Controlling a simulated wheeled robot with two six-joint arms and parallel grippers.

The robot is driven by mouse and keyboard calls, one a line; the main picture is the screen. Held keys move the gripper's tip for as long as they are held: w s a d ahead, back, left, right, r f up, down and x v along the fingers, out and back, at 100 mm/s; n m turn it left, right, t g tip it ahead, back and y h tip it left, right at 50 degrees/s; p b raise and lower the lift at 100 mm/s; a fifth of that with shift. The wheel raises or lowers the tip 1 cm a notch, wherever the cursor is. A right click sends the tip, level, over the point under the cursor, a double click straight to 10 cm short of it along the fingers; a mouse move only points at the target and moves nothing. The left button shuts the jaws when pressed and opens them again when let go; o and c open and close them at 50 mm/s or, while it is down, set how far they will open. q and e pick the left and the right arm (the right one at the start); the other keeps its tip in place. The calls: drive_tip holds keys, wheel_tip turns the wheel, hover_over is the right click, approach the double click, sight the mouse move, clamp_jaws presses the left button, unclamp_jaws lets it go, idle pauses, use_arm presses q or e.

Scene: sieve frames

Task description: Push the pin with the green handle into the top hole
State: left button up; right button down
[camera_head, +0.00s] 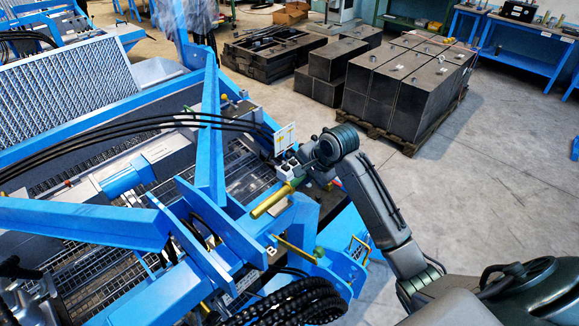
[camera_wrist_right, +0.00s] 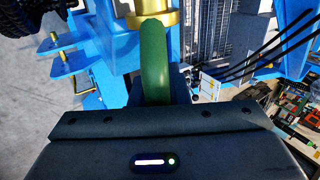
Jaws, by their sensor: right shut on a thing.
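The gold pin (camera_head: 270,202) has a green handle (camera_head: 292,186). My right gripper (camera_head: 290,174) is shut on the handle, and the pin slants down to the left. In the right wrist view the green handle (camera_wrist_right: 154,62) rises from the gripper's dark edge to a gold collar (camera_wrist_right: 152,19). The pin's tip is close to the blue bracket plates (camera_head: 226,226). I cannot tell whether it touches them. The top hole is not clearly visible. My left gripper is not in the head view.
A second gold pin (camera_head: 290,248) with a green end sits lower on the blue frame. Black hoses (camera_head: 300,298) run below the bracket, and blue beams (camera_head: 209,130) rise to its left. Black crates (camera_head: 405,85) stand behind on the floor. The floor at right is clear.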

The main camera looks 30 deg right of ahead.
sight(286, 188)
drive_tip(key=shift+r, duration=0.1)
drive_tip(key=shift+s+r, duration=0.1)
drive_tip(key=shift+a, duration=0.5)
drive_tip(key=shift+s+a, duration=0.35)
drive_tip(key=shift+a, duration=0.4)
drive_tip(key=shift+s+a, duration=0.25)
drive_tip(key=shift+a, duration=0.4)
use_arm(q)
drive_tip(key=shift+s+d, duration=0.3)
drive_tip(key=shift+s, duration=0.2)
use_arm(e)
drive_tip(key=shift+s+a, duration=0.15)
drive_tip(key=shift+a, duration=0.3)
drive_tip(key=shift+s+a, duration=0.1)
drive_tip(key=shift+a, duration=0.2)
drive_tip(key=shift+s+a, duration=0.3)
drive_tip(key=shift+a, duration=0.45)
